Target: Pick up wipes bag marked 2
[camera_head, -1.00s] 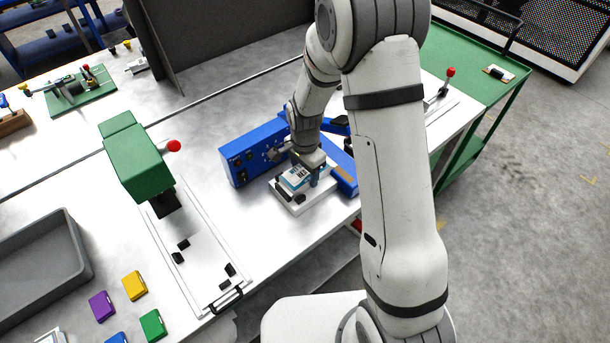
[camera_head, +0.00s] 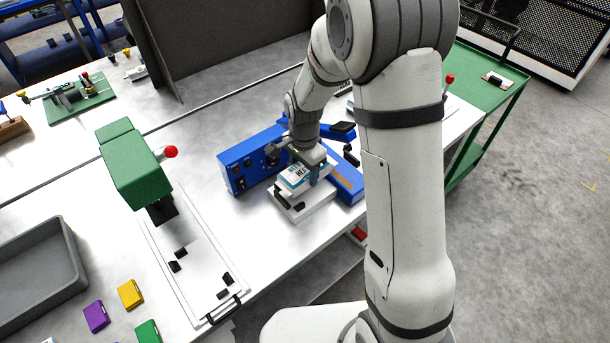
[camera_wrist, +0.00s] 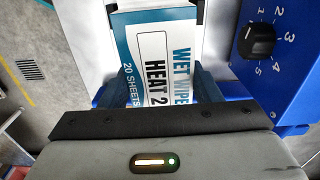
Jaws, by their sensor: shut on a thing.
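The wipes bag (camera_head: 295,176) is white and blue. In the wrist view the bag (camera_wrist: 165,60) reads "WET WIPES", "HEAT 2" and "20 SHEETS". My gripper (camera_head: 306,170) is shut on the bag, with the fingers on its two sides in the wrist view (camera_wrist: 160,92). In the head view the bag is just above a white block (camera_head: 308,207) with dark pads on it. The bag's underside is hidden, so I cannot tell how wide the gap is.
A blue machine (camera_head: 240,169) with a control panel stands beside the bag; its numbered dial (camera_wrist: 258,42) is close to my gripper. A green press (camera_head: 135,165) stands left. A grey tray (camera_head: 75,278) and coloured boxes lie at lower left.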

